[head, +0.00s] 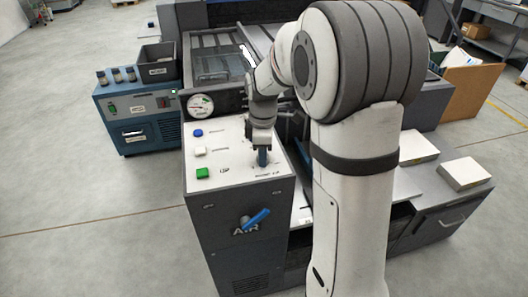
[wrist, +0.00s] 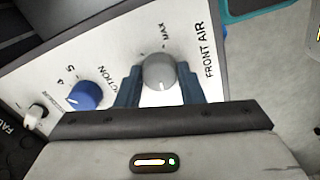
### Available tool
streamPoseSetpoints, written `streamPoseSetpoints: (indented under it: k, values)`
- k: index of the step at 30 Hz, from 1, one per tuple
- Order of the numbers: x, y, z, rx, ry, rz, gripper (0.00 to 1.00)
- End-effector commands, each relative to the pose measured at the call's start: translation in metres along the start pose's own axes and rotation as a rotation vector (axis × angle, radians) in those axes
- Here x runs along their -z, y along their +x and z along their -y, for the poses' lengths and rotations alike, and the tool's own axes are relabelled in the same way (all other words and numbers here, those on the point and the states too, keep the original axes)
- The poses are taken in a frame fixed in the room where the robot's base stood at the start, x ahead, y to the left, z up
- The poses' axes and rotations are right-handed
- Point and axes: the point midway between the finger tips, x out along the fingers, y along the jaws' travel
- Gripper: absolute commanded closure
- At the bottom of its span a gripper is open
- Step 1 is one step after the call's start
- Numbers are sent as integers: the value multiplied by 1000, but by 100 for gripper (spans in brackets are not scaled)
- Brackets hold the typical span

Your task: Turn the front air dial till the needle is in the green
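The front air dial (wrist: 159,71) is a grey round knob on a white panel, beside the words FRONT AIR. A small pale mark shows on its side towards my gripper. My gripper (wrist: 160,80) points down at the panel, its two blue fingers standing one on each side of the dial with what looks like a narrow gap. In the head view my gripper (head: 263,157) hides the dial. The round white gauge (head: 200,105) stands at the panel's back left; its needle is too small to read against the coloured zones.
A blue knob (wrist: 85,95) and a white knob (wrist: 36,115) sit left of the dial. Blue, white and green (head: 202,173) buttons line the panel's left side. A blue lever (head: 257,218) sticks out of the cabinet's front. A blue unit (head: 140,118) stands at left.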

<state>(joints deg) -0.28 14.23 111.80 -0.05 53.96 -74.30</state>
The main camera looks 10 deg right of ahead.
Motion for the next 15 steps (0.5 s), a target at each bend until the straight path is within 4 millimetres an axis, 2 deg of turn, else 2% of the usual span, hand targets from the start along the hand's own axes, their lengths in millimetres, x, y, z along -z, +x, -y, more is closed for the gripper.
streamPoseSetpoints:
  k: [1, 8, 15]
  values:
    - [0, 0, 0, 0, 0, 0, 70]
    - [0, 0, 0, 0, 1, 0, 89]
    - [-1, 0, 0, 1, 21, 0, 89]
